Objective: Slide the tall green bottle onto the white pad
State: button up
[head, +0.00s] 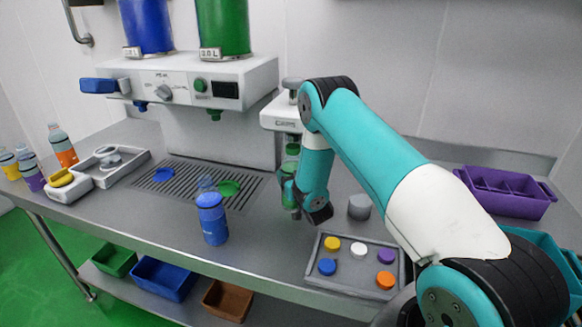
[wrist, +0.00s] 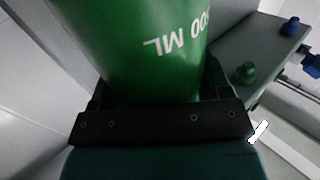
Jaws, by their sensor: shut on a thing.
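The tall green bottle (head: 289,168) stands roughly upright in the head view, under the white machine (head: 283,117) and partly hidden by my arm and fingers. My gripper (head: 294,194) is shut around it. In the wrist view the green bottle (wrist: 155,45) fills the upper middle, with upside-down "ML" lettering, between the dark fingers of my gripper (wrist: 155,88). Its base and what it rests on are hidden. I cannot make out the white pad in either view.
A blue bottle (head: 213,222) stands at the counter's front edge, left of my gripper. A tray of coloured caps (head: 340,282) lies to the right, with a grey cylinder (head: 359,207) behind it. The drain grate (head: 180,190) has blue and green patches. A purple crate (head: 505,193) sits far right.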

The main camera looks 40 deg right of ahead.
jog(key=shift+d+r+p, duration=0.1)
jog(key=shift+r+p, duration=0.1)
jog(key=shift+p, duration=0.3)
jog(key=shift+w+f+b, duration=0.1)
jog(key=shift+f+b, duration=0.2)
jog(key=shift+f, duration=0.1)
jog(key=o, duration=1.3)
jog(key=shift+o, duration=0.2)
jog(key=shift+f, duration=0.1)
